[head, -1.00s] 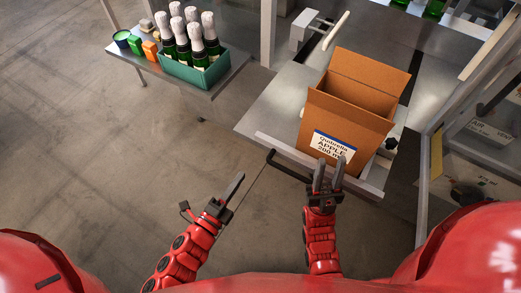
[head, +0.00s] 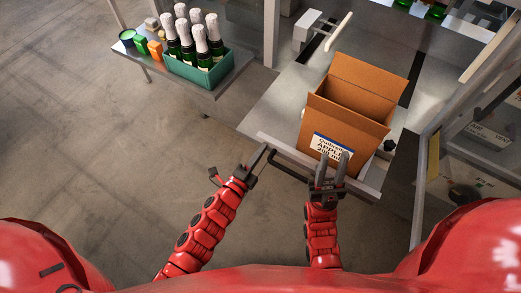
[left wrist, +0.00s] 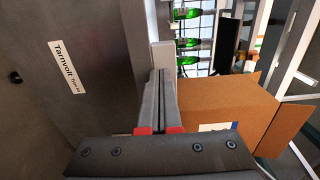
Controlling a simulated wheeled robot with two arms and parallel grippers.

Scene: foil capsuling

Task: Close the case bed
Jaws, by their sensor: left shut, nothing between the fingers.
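The case bed (head: 262,122) is a grey metal table with a black bar handle (head: 291,166) along its front edge. The case also shows at the right of the left wrist view (left wrist: 262,112). My left gripper (head: 262,156) is shut and empty, its tips close to the left end of the bar handle; I cannot tell if they touch. It also shows shut in the left wrist view (left wrist: 158,90). My right gripper (head: 333,158) has its fingers apart, in front of the case's label.
A side table at the upper left holds a green crate (head: 205,76) of several foil-topped bottles, with small boxes and a blue tin (head: 128,37) beside it. A white lever (head: 338,31) stands behind the case. A metal-framed machine borders the right. Floor at left is clear.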

